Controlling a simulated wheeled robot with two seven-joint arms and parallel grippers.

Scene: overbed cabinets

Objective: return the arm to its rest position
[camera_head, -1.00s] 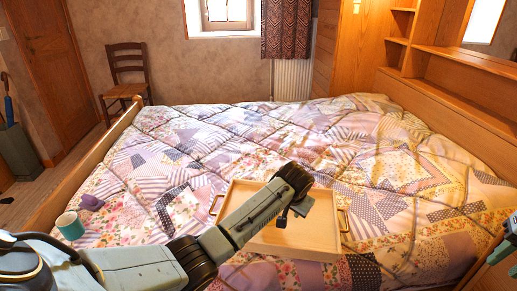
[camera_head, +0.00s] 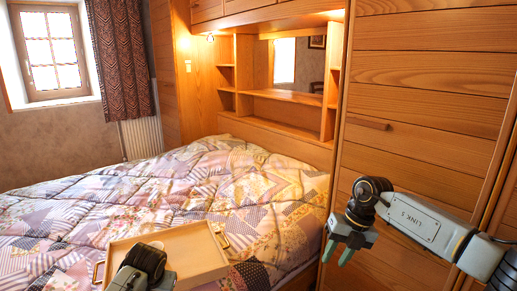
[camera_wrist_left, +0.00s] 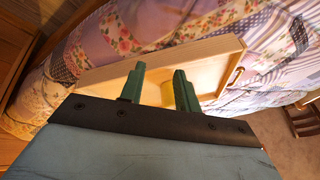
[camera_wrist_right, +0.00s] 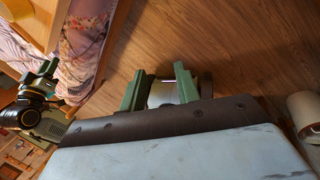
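My right gripper (camera_head: 339,250) hangs at the right in the head view, in front of the wooden cabinet doors, with its green fingers pointing down. In the right wrist view its fingers (camera_wrist_right: 158,90) stand apart above the wooden floor. A pale rounded thing shows beyond the gap; I cannot tell what it is. My left arm's end shows at the bottom of the head view, in front of the tray (camera_head: 195,250). In the left wrist view the left fingers (camera_wrist_left: 158,88) are apart over the tray, with a yellowish thing (camera_wrist_left: 168,95) visible beyond them.
The tray lies on the bed's patchwork quilt (camera_head: 225,185). Tall wooden cabinet doors (camera_head: 425,90) stand close behind my right arm. Open shelves (camera_head: 285,97) are at the bed's head. A pale cylinder (camera_wrist_right: 305,115) is at the right wrist view's edge. Bare floor (camera_wrist_right: 215,50) lies below that gripper.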

